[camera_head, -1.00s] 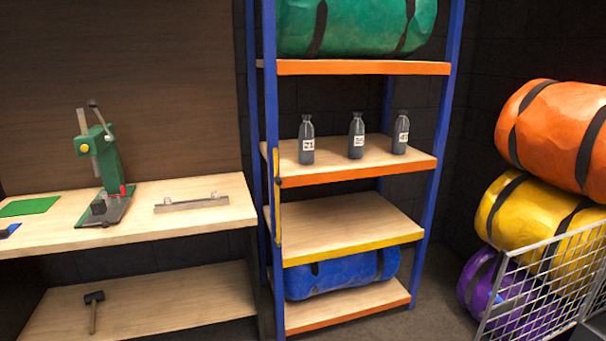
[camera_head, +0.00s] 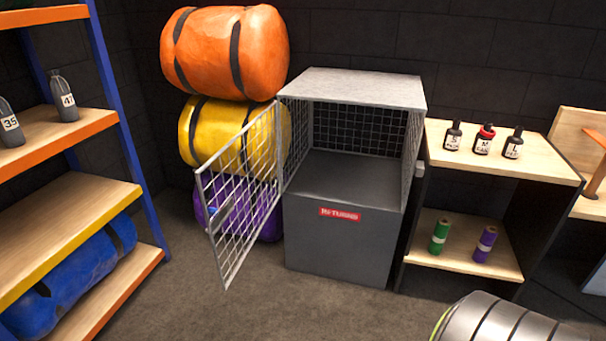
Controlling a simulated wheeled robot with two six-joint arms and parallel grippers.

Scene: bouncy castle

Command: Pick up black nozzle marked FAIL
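Three small black nozzles with white labels stand upright on the top board of a low shelf unit at the right. The left nozzle (camera_head: 453,136) is marked S and the right nozzle (camera_head: 513,144) is marked L. The middle nozzle (camera_head: 484,140) is marked M and has a red ring at its neck. The smaller second line on each label is too small to read surely, so I cannot tell which says FAIL. Neither of my grippers is in view.
A grey cage with a red RETURNS label (camera_head: 340,214) stands left of the low shelf (camera_head: 466,262), its mesh door (camera_head: 238,190) swung open. A ribbed grey object (camera_head: 500,322) lies at the lower right. Floor (camera_head: 330,310) is free in front of the cage.

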